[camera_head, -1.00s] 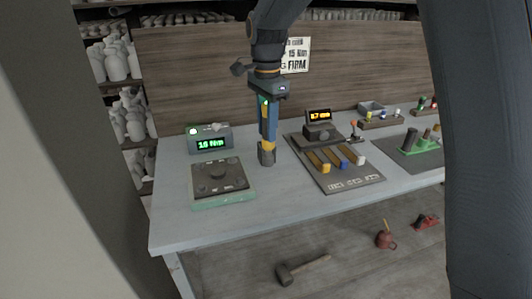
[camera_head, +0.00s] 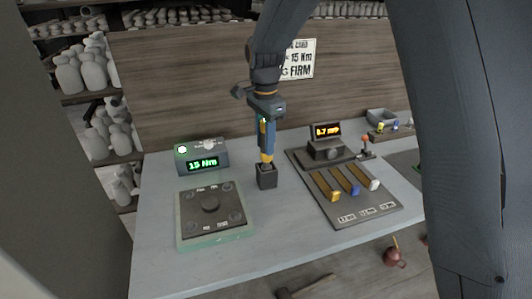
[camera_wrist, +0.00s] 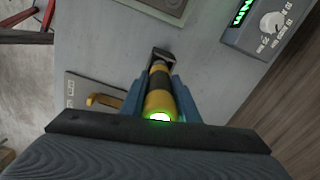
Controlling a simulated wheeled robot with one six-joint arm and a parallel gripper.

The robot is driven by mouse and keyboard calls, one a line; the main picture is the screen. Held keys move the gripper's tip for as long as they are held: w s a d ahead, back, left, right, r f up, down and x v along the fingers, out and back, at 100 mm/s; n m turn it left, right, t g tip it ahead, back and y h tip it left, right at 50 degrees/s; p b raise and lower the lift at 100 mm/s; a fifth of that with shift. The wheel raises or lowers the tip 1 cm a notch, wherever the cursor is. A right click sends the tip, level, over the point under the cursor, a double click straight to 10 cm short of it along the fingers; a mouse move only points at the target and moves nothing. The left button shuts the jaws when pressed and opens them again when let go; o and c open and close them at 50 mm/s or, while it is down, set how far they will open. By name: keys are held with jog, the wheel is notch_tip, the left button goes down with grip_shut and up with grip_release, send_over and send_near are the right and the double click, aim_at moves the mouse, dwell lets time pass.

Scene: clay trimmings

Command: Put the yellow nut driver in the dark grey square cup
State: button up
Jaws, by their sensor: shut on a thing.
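The yellow nut driver (camera_head: 266,158) stands upright in my gripper (camera_head: 267,149), with its lower end at the mouth of the dark grey square cup (camera_head: 267,180). The cup stands on the grey bench. In the wrist view my gripper (camera_wrist: 158,98) is shut on the driver (camera_wrist: 159,99), a yellow handle with a black band and a green glow at the near end. The cup (camera_wrist: 162,54) shows just past the driver's far end. The driver's tip is hidden, so I cannot tell how deep it sits in the cup.
A dark board with coloured-tipped bars (camera_head: 364,205) and a small display unit (camera_head: 325,145) are to the right. Bare bench lies in front of the cup.

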jog(key=shift+f+p, duration=0.55)
jog(key=shift+f, duration=1.6)
jog(key=o, duration=1.2)
notch_tip(320, 180, up, 12)
jog(key=b, duration=0.3)
jog(key=shift+b, duration=0.3)
